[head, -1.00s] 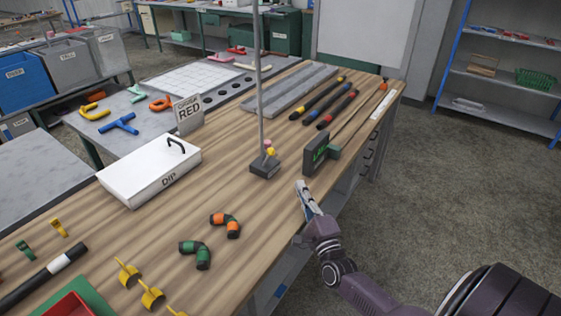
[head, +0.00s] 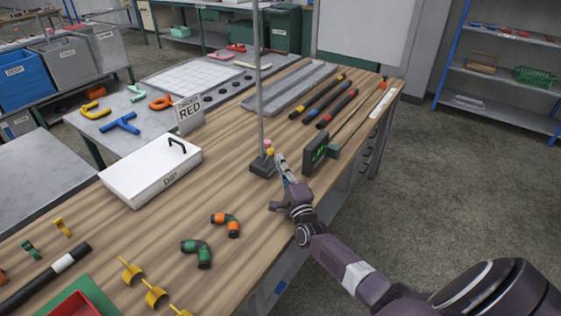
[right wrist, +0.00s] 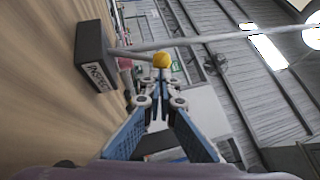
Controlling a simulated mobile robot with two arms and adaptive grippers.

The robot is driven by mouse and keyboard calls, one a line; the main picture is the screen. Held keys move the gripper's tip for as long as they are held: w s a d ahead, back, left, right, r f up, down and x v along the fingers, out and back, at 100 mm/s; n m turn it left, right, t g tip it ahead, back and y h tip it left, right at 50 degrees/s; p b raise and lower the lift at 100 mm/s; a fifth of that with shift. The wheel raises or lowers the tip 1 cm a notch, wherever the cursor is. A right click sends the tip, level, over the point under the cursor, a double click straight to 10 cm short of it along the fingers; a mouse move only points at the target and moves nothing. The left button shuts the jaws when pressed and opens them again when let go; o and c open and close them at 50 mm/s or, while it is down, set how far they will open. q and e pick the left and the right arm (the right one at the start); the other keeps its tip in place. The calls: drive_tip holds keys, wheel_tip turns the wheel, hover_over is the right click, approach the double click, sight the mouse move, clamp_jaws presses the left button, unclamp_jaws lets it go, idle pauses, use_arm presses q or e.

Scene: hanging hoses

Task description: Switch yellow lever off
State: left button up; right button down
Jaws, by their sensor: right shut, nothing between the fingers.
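The yellow lever shows as a small yellow knob (head: 270,152) just above a dark box (head: 262,169) at the foot of an upright grey pole (head: 260,90). A small pink piece sits just above the knob. In the right wrist view the round yellow knob (right wrist: 161,60) lies just beyond my fingertips. My right gripper (head: 279,156) is shut and empty, close on the right side of the knob. I cannot tell whether it touches the knob. My left gripper is not in view.
A dark display box (head: 315,152) stands close to the right of my gripper. A white DIP box (head: 150,178) is on the left. Orange (head: 226,224) and green (head: 197,252) elbow fittings lie nearer on the wooden table (head: 235,190).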

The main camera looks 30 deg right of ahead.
sight(273, 149)
drive_tip(key=shift+r+p, duration=0.25)
drive_tip(key=shift+p, duration=0.15)
drive_tip(key=w+r+n+g+p, duration=0.1)
drive_tip(key=p, duration=0.2)
drive_tip(key=r+n+g+y+p, duration=0.1)
drive_tip(key=p, duration=0.1)
drive_tip(key=shift+w+a+r+p, duration=0.1)
drive_tip(key=shift+w+a+p, duration=0.3)
drive_tip(key=shift+w+a+r+b, duration=0.2)
drive_tip(key=shift+w+a+b, duration=0.2)
drive_tip(key=shift+w, duration=0.45)
drive_tip(key=shift+w+a+r+b, duration=0.25)
drive_tip(key=shift+w+b, duration=0.2)
drive_tip(key=shift+w, duration=0.45)
drive_tip(key=shift+w+a+r+b, duration=0.15)
drive_tip(key=shift+w+a+b, duration=0.3)
drive_tip(key=shift+w, duration=0.4)
